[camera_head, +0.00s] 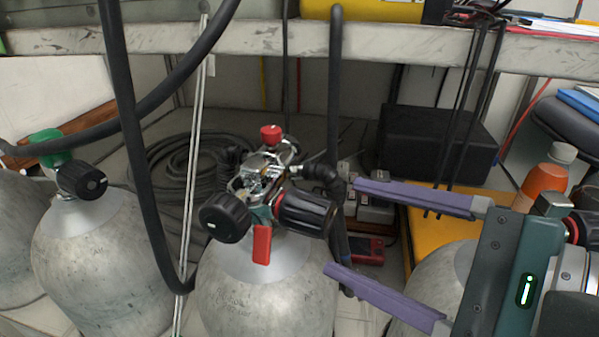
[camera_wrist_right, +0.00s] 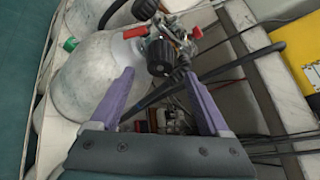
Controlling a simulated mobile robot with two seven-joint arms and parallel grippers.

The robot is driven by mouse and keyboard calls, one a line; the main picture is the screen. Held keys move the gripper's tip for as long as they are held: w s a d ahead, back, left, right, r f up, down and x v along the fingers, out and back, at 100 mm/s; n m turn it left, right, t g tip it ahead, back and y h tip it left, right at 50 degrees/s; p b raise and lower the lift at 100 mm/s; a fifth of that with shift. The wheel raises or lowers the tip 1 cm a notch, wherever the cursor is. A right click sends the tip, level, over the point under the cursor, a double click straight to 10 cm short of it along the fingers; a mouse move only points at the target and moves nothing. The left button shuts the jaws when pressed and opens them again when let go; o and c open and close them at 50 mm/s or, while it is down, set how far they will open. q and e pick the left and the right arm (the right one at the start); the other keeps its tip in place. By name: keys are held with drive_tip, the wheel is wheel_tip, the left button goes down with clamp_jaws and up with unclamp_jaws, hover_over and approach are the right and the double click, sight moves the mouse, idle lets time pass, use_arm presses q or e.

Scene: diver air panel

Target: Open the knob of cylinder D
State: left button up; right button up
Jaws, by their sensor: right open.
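A grey cylinder (camera_head: 265,295) stands in the middle of the head view; no letter on it can be read. On its valve sit a black knob on the left (camera_head: 225,218), a larger black knob on the right (camera_head: 305,212), a red tag (camera_head: 262,245) and a red cap (camera_head: 271,134). My right gripper (camera_head: 342,226) is open and empty, its purple fingers pointing left, apart from the right-hand knob. In the right wrist view the cylinder (camera_wrist_right: 95,75) is ahead and a black knob (camera_wrist_right: 160,57) shows beyond the fingertips, roughly between them. My left gripper is not in view.
Another cylinder (camera_head: 105,250) with a green valve (camera_head: 50,148) and black knob (camera_head: 82,180) stands at left. Black hoses (camera_head: 128,120) hang in front. A shelf (camera_head: 400,47) crosses above. A black box (camera_head: 437,145) and an orange bottle (camera_head: 541,180) are at right.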

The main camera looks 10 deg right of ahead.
sight(330, 222)
drive_tip(key=b+x, duration=0.1)
drive_tip(key=x, duration=0.4)
drive_tip(key=shift+c, duration=0.2)
clamp_jaws()
idle(0.4)
drive_tip(key=shift+n+t+b, duration=0.35)
drive_tip(key=shift+n+t, duration=0.35)
drive_tip(key=shift+n, duration=0.4)
drive_tip(key=shift+f+n+t+b, duration=0.1)
drive_tip(key=shift+n+t+b, duration=0.5)
drive_tip(key=shift+n, duration=0.4)
drive_tip(key=shift+n+t+b, duration=0.3)
drive_tip(key=shift+n+b, duration=0.2)
drive_tip(key=shift+n, duration=0.2)
